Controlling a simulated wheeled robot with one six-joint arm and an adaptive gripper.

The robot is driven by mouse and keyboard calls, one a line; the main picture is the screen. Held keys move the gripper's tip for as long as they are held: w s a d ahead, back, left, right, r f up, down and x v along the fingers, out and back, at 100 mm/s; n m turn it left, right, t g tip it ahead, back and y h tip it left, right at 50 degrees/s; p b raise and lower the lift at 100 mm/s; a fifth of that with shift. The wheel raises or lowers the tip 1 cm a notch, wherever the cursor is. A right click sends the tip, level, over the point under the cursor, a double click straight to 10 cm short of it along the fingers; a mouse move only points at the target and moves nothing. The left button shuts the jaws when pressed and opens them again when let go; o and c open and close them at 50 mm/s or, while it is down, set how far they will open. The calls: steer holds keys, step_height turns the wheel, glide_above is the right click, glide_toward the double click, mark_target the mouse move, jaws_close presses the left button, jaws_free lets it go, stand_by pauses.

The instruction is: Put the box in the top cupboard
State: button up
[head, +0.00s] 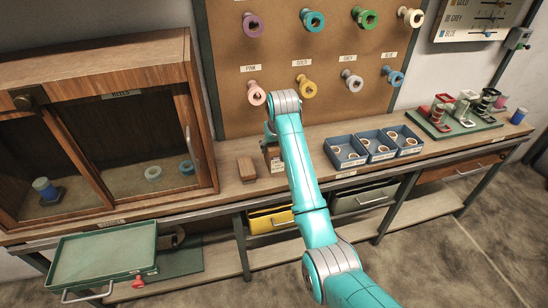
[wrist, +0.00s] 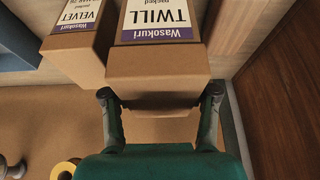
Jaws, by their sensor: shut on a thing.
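In the wrist view, my gripper (wrist: 160,98) has its two dark fingers on either side of a brown cardboard box labelled TWILL (wrist: 160,65), closed on its end. A second brown box labelled VELVET (wrist: 75,50) stands close beside it. In the head view, my gripper (head: 271,142) is low over the counter, partly hidden by my arm. A brown box with a pale label (head: 276,165) shows just below it. The top cupboard is not clearly identifiable; a wooden glass-fronted cabinet (head: 105,62) stands at the left.
A brown block (head: 246,168) lies on the counter left of my gripper. Blue trays (head: 347,151) stand to the right. A pegboard with spools (head: 330,50) rises behind. A green tray (head: 105,250) sticks out at lower left, and a yellow drawer (head: 270,219) is below the counter.

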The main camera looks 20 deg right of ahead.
steer(key=shift+f, duration=2.5)
steer(key=shift+f, duration=0.1)
steer(key=o, duration=1.3)
steer(key=v, duration=1.2)
steer(key=shift+s, duration=0.1)
